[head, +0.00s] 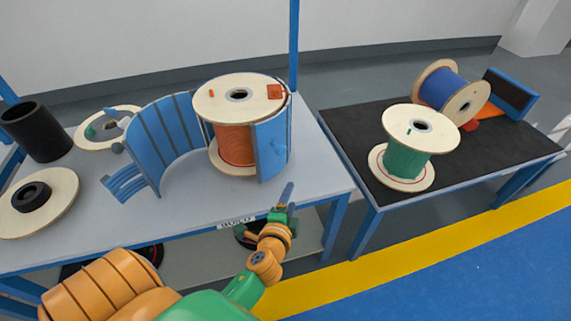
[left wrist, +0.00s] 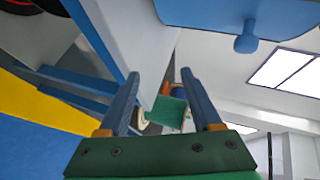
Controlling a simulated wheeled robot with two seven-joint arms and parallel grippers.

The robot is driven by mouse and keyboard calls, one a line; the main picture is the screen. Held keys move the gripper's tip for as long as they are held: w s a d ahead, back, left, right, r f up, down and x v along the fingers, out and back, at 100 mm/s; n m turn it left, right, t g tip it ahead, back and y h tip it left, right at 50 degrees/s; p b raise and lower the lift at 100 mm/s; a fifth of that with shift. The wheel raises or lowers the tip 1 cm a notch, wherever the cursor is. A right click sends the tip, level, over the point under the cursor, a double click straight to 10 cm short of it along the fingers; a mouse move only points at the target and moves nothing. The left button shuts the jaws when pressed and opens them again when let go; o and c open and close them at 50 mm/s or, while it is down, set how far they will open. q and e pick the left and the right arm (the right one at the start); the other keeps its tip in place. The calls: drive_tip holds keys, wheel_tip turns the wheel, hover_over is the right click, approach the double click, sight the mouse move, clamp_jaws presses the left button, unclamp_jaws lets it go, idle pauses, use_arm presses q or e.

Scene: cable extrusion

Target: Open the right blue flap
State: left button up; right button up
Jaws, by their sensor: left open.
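The right blue flap (head: 270,147) is a curved panel with a small round knob, standing against the front right of the orange cable spool (head: 233,143). The left blue flap (head: 165,138) is swung out wide to the left of the spool. My left gripper (head: 286,196) is at the front edge of the table, below and slightly right of the right flap, apart from it. In the left wrist view its two fingers (left wrist: 160,78) are spread with nothing between them, and the flap (left wrist: 225,14) with its knob is at the top. My right gripper is not in view.
The grey table (head: 200,205) holds a black cylinder (head: 36,132) and flat wooden discs (head: 50,205) at the left. A dark table (head: 350,125) at the right bears a green spool (head: 407,158) and a blue spool (head: 445,90). A blue post (head: 294,45) rises behind the orange spool.

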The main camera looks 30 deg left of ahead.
sight(280, 154)
use_arm(q)
drive_tip(key=a+r+t+y, duration=0.1)
drive_tip(key=r, duration=0.2)
drive_tip(key=a+r+y+b, duration=0.1)
drive_tip(key=r, duration=0.2)
drive_tip(key=a+r+t+y+b, duration=0.1)
drive_tip(key=r, duration=0.2)
drive_tip(key=shift+w+a+t+y, duration=0.15)
drive_tip(key=shift+a+t+y, duration=0.15)
drive_tip(key=shift+a, duration=0.05)
drive_tip(key=x, duration=0.6)
drive_tip(key=shift+w+a+p, duration=0.15)
drive_tip(key=shift+w+p, duration=0.15)
drive_tip(key=shift+p, duration=0.05)
clamp_jaws()
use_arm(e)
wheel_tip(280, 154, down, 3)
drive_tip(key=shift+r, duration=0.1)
